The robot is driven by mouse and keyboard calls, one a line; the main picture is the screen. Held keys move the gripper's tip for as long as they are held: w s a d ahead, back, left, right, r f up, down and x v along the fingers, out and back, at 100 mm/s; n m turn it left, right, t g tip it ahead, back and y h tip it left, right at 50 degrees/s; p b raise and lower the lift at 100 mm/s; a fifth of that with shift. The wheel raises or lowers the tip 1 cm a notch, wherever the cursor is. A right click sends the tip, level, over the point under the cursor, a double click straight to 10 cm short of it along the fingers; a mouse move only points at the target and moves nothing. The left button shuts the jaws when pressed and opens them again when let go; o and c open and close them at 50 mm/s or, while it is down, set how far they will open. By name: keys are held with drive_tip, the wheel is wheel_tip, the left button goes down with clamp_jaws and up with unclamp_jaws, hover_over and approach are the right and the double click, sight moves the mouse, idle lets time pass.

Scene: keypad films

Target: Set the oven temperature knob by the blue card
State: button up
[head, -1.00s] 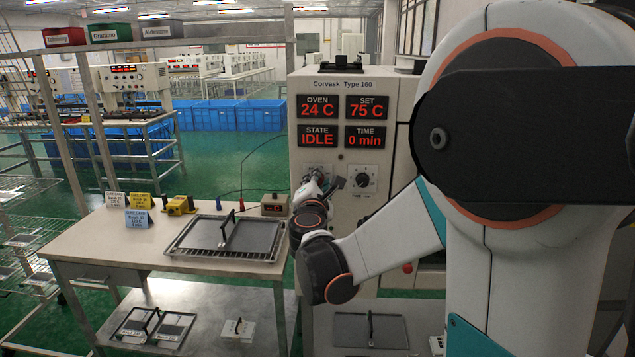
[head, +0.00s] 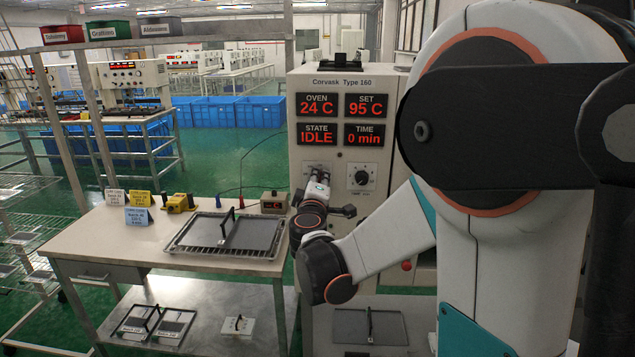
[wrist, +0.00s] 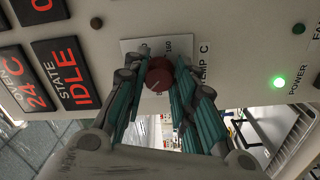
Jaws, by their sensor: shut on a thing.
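The oven (head: 298,84) is a light cabinet with red displays. In the head view its SET display (head: 367,104) reads 95 C, OVEN reads 24 C, STATE reads IDLE and TIME reads 0 min. The temperature knob (wrist: 160,74) is dark red and sits on a plate by the label TEMP C. My gripper (wrist: 162,80) is shut on the knob, with a finger on each side; in the head view my arm hides the knob. The blue card (head: 138,217) stands on the table at the left; its print is too small to read surely.
A white card (head: 115,197) and a yellow card (head: 140,199) stand behind the blue one. A second knob (head: 361,178) is right of my gripper. A tray on a rack (head: 225,233) lies on the table. A green POWER light (wrist: 279,82) glows.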

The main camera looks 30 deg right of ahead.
drive_tip(key=m, duration=1.1)
drive_tip(key=shift+a+f+m, duration=0.1)
drive_tip(key=shift+f+m, duration=0.15)
drive_tip(key=shift+m, duration=0.05)
idle(0.4)
drive_tip(key=o, duration=1.1)
drive_tip(key=shift+c, duration=0.2)
drive_tip(key=shift+w, duration=0.1)
drive_tip(key=shift+a, duration=0.1)
drive_tip(key=v, duration=1.2)
